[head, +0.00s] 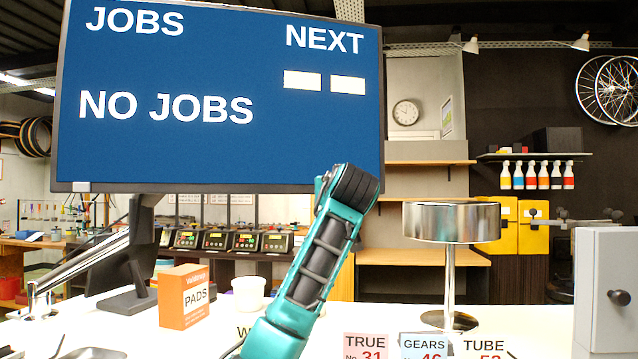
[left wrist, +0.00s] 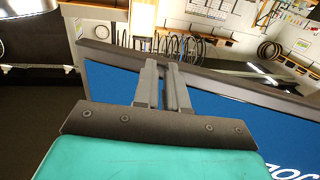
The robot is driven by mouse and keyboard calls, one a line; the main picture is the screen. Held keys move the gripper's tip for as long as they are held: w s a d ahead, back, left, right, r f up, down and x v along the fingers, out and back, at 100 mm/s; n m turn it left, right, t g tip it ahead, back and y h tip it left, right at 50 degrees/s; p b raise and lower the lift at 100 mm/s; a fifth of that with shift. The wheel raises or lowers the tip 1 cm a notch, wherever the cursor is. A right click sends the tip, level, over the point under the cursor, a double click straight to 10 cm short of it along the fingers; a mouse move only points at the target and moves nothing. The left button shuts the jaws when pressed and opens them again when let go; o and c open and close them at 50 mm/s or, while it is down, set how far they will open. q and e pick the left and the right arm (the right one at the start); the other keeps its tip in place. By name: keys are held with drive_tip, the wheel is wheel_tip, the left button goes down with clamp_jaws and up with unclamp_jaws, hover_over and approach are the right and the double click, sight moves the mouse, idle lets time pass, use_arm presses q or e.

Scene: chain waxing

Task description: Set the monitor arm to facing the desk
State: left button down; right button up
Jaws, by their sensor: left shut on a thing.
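The monitor (head: 220,150) is large with a blue screen reading JOBS, NEXT and NO JOBS. It faces me and fills the upper left of the head view. Its silver monitor arm (head: 85,266) slants up from the lower left toward the back of the monitor. In the left wrist view the dark frame of the monitor (left wrist: 232,86) crosses the picture, with the blue screen below. My left gripper (left wrist: 163,66) is shut on the monitor's frame, its two grey fingers close together. In the head view my teal arm hides these fingers. My right gripper is out of view.
On the white counter stand an orange PADS box (head: 185,296), a white tub (head: 248,293), a round chrome stand (head: 451,222) and a grey cabinet (head: 603,290). Labels lie along the front. Shelves and bottles (head: 540,176) are behind.

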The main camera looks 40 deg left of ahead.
sight(336, 138)
use_arm(q)
drive_tip(key=r, duration=0.7)
drive_tip(key=w+r+p, duration=0.1)
drive_tip(key=r, duration=0.3)
drive_tip(key=shift+a+r, duration=0.2)
drive_tip(key=shift+a, duration=0.05)
drive_tip(key=r, duration=0.2)
drive_tip(key=s+r, duration=0.1)
drive_tip(key=r, duration=0.5)
drive_tip(key=shift+s+d+r, duration=0.1)
drive_tip(key=shift+s+r, duration=0.05)
drive_tip(key=shift+s, duration=0.25)
drive_tip(key=shift+w+r, duration=0.1)
drive_tip(key=shift+w, duration=0.15)
drive_tip(key=shift+r, duration=0.2)
drive_tip(key=shift+w+d+f, duration=0.1)
drive_tip(key=shift+w, duration=0.05)
drive_tip(key=shift+f, duration=0.1)
